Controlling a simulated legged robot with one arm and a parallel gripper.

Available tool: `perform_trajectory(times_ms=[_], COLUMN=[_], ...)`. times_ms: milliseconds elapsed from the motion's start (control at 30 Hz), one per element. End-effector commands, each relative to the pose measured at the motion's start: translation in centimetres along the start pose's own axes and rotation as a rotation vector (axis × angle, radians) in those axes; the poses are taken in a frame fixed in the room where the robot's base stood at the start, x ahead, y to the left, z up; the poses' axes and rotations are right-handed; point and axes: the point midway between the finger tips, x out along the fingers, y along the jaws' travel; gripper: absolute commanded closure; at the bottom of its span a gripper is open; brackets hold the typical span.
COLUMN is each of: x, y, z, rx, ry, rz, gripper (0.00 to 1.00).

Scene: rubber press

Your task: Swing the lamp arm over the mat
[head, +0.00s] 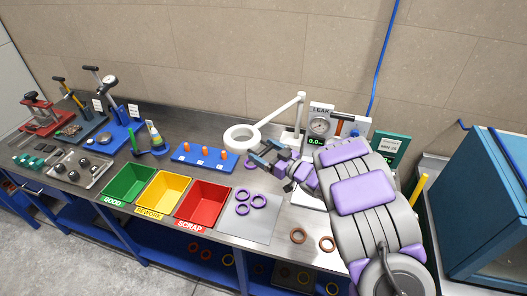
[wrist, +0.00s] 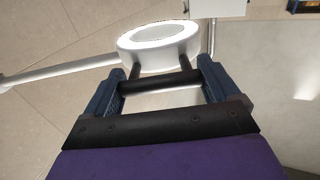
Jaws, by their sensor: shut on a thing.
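The lamp's white ring head (head: 241,137) hangs at the end of a white arm (head: 278,111) that runs to a post at the right. In the wrist view the lit ring head (wrist: 158,32) is just beyond my fingers. My gripper (head: 265,157) is shut on the lamp's dark handle (wrist: 160,82), a bar on two short posts that lies between the fingers in the wrist view (wrist: 157,80). The grey mat (head: 262,232) lies at the bench's front with several purple rings (head: 243,209) on it. In the head view the lamp head appears behind the mat, near the blue peg rack.
The blue rack (head: 186,157) with orange pegs stands left of the lamp. Green (head: 113,194), yellow (head: 150,204) and red (head: 189,213) bins line the front edge. A leak tester (head: 322,112) stands behind my arm.

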Motion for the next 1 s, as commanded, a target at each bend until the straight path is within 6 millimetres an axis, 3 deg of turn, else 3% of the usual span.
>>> perform_trajectory(times_ms=[167, 200, 300, 667, 1000], x=[-0.2, -0.2, -0.2, -0.8, -7.5], y=[0.2, 0.3, 0.3, 0.1, 0.3], z=[-0.3, -0.3, -0.3, 0.0, 0.0], rx=[-0.002, -0.002, -0.001, -0.002, -0.001], ry=[0.007, 0.007, 0.006, -0.001, 0.000], rz=[0.004, 0.004, 0.004, 0.003, 0.007], gripper=[0.66, 0.09, 0.00, 0.00, 0.00])
